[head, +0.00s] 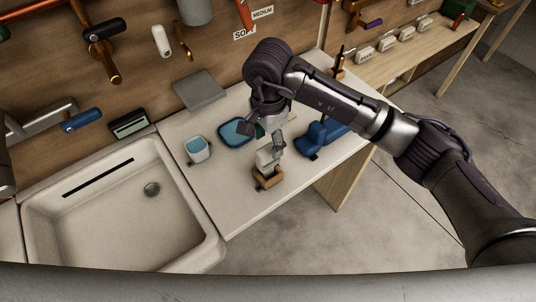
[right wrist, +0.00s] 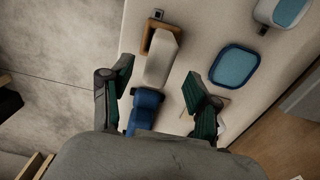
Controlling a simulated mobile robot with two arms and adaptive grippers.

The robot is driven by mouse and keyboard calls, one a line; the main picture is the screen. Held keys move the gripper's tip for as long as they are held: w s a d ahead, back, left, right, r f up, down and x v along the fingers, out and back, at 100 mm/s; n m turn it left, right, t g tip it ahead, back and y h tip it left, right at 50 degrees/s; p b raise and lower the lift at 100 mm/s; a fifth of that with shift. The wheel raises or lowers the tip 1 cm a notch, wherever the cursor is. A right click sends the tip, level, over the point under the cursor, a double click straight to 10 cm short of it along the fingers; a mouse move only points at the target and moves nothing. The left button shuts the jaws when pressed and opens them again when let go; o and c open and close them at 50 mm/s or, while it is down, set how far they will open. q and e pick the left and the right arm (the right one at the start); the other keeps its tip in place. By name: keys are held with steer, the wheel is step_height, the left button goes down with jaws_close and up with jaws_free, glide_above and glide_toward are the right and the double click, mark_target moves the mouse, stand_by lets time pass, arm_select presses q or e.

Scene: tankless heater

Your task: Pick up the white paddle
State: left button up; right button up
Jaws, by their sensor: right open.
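The white paddle (head: 264,160) looks like a pale elongated block and stands in a small wooden holder (head: 268,179) on the white counter. The right wrist view shows the white paddle (right wrist: 162,58) and the wooden holder (right wrist: 148,38) around its far end. My right gripper (head: 274,137) is above the counter at the paddle. In the right wrist view my right gripper (right wrist: 159,72) is open, with one finger on each side of the paddle and nothing clamped. I cannot tell whether a finger touches it. My left gripper is not in view.
A blue object (head: 316,137) stands right beside the paddle. A blue tray (head: 237,131) and a light cup with blue contents (head: 197,149) lie to the left. A sink (head: 118,205) is farther left. The counter front (head: 222,205) is clear.

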mark_target(268, 157)
steer(key=shift+f, duration=0.75)
steer(key=shift+s+f+p, duration=0.1)
steer(key=shift+f+p, duration=0.15)
steer(key=shift+p, duration=0.15)
step_height(268, 157, down, 4)
steer(key=shift+s+r+p, duration=0.15)
steer(key=shift+r+p, duration=0.05)
steer(key=shift+p, duration=0.9)
steer(key=shift+a+f, duration=0.1)
steer(key=shift+f, duration=0.5)
steer(key=c, duration=1.1)
steer(key=shift+c, duration=0.2)
steer(key=shift+r, duration=0.1)
